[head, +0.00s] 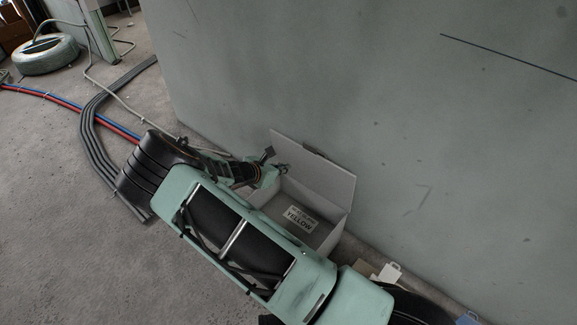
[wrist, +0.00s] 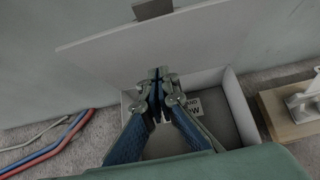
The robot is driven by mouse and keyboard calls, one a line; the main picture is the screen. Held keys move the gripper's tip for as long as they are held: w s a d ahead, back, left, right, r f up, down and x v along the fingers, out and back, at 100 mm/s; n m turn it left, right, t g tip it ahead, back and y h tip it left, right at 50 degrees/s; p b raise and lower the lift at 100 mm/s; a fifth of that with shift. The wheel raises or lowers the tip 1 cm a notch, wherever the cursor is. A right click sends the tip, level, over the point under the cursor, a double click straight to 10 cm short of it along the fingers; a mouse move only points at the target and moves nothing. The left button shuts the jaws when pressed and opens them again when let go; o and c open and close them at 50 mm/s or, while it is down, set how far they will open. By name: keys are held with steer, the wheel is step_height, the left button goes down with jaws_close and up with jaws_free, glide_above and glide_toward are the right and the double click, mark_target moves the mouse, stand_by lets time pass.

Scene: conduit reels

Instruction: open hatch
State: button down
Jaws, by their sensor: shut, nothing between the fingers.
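The hatch is a pale grey lid (head: 318,170) on a low open box (head: 338,232) on the floor against the wall. The lid stands raised, leaning towards the wall, and the box's inside shows. A dark tab (wrist: 153,9) sits at the lid's upper edge. My gripper (head: 283,169) is over the box's left part, in front of the lid's inner face. In the wrist view my gripper (wrist: 160,73) is shut and empty, its tips before the lid (wrist: 190,50); contact cannot be told.
Red and blue lines and grey conduits (head: 92,125) run along the floor at the left. A tyre-like ring (head: 47,56) lies at the far left. A wooden block with a white fitting (wrist: 290,110) is right of the box. Floor at the lower left is clear.

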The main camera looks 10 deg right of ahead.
mark_target(308, 156)
steer(key=shift+w+d+f+b, duration=0.45)
steer(key=shift+w+d+f, duration=0.2)
steer(key=shift+w+d, duration=0.55)
steer(key=shift+w+d+f+b, duration=0.45)
steer(key=shift+w+d+f, duration=0.25)
steer(key=shift+w+d, duration=0.5)
steer(key=shift+w+d+f+b, duration=0.45)
steer(key=shift+w+d+f, duration=0.2)
steer(key=shift+w+d, duration=0.55)
steer(key=shift+w+d+r+g+y+p, duration=0.35)
steer(key=shift+d+p, duration=0.2)
steer(key=shift+p, duration=0.2)
steer(key=w+d, duration=0.2)
steer(key=shift+w+d, duration=0.25)
steer(key=shift+w, duration=0.15)
steer(key=shift+w+d+r, duration=0.25)
steer(key=shift+w+d, duration=0.05)
steer(key=shift+w, duration=0.05)
